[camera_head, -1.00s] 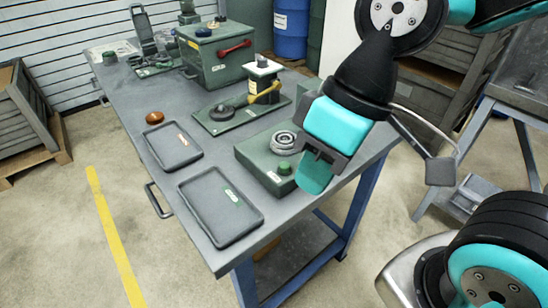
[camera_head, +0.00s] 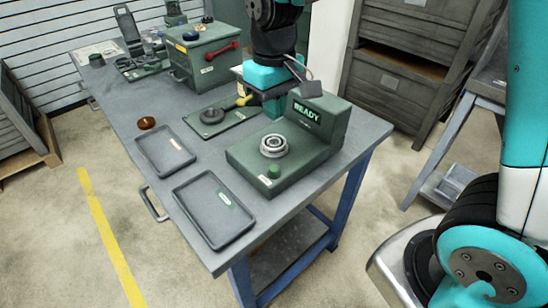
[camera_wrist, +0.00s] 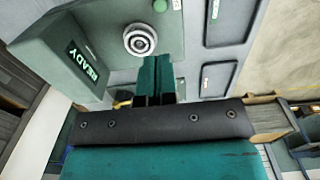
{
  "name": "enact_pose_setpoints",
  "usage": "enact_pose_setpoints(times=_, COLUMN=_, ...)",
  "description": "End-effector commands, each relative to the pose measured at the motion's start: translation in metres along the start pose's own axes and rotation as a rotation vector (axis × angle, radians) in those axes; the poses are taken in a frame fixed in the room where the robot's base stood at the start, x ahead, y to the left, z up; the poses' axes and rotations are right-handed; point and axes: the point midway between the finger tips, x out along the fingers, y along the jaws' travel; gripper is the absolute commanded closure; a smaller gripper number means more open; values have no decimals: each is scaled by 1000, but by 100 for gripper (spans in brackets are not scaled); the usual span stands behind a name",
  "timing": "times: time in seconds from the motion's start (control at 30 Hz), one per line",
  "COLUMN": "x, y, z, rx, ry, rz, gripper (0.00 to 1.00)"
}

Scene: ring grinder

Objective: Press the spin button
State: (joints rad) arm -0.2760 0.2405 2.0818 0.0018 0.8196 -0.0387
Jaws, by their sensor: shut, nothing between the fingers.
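The green machine (camera_head: 250,160) stands on the grey bench, with a round metal chuck (camera_head: 273,146) on top and a green button (camera_head: 274,171) at its front corner. Its raised screen (camera_head: 307,112) reads READY. In the wrist view the button (camera_wrist: 160,5) is at the top edge, beyond the chuck (camera_wrist: 140,40). My gripper (camera_head: 274,112) is behind the machine in the head view, clear of the button. In the wrist view its teal fingers (camera_wrist: 160,62) are together and empty, pointing toward the chuck area. Whether they touch the machine cannot be told.
Two shallow grey trays (camera_head: 245,236) (camera_head: 186,168) lie left of the machine. Behind them are a plate with a black round part (camera_head: 212,115), a brown knob-like piece (camera_head: 146,123) and a green box with a red handle (camera_head: 222,50).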

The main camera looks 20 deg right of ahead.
Motion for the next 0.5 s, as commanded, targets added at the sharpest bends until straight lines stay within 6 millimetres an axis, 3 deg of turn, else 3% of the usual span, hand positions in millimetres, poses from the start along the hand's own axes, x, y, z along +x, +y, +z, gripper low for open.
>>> enact_pose_setpoints(times=0.27, x=19, y=0, z=1, rx=-1, ry=-5, rz=-1, gripper=100)
enact_pose_setpoints(times=0.5, x=69, y=0, z=2, rx=-1, ry=-8, rz=-1, gripper=100)
